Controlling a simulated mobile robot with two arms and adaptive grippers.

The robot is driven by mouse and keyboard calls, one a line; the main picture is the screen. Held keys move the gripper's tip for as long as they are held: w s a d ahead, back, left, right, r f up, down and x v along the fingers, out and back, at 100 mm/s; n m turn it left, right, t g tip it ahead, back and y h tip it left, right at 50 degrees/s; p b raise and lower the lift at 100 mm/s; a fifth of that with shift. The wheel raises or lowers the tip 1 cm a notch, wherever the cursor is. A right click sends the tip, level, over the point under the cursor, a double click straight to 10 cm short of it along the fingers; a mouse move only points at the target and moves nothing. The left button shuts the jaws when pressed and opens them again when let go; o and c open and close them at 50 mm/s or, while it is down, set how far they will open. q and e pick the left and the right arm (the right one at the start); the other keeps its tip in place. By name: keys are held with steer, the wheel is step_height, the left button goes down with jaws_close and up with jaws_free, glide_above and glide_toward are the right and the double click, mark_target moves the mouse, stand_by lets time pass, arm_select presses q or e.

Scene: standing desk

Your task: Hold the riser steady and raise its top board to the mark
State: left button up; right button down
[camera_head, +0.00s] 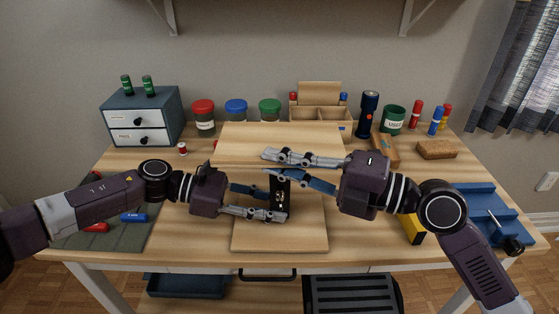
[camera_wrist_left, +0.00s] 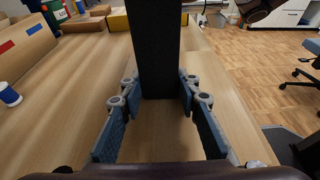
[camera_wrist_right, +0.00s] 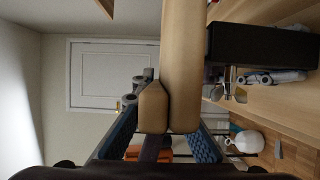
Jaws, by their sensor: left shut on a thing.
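The riser's tan top board (camera_head: 280,138) is held up on a black post (camera_head: 280,196) over a wooden base board (camera_head: 280,236). My left gripper (camera_head: 283,204) is shut on the post, low above the base; in the left wrist view the post (camera_wrist_left: 155,45) stands between its fingers. My right gripper (camera_head: 266,164) is at the top board's front edge, one finger above and one below, with a gap between them. In the right wrist view the board (camera_wrist_right: 185,60) lies between the open fingers. Small pale spots show on the post; I cannot tell whether they are the mark.
A drawer box (camera_head: 140,117) stands back left, with lidded jars (camera_head: 203,115) and a wooden organizer (camera_head: 320,115) along the wall. A green mat (camera_head: 120,225) with tools lies left. A blue vise (camera_head: 490,210) stands right. A yellow thing (camera_head: 413,231) lies beneath my right arm.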

steer(key=shift+r, duration=0.45)
steer(key=c, duration=2.1)
jaws_free()
steer(key=shift+d+f, duration=0.1)
steer(key=shift+s+d, duration=0.15)
steer(key=shift+d, duration=0.1)
steer(key=v, duration=1.1)
steer(key=shift+s+d, duration=0.1)
steer(key=shift+d, duration=0.1)
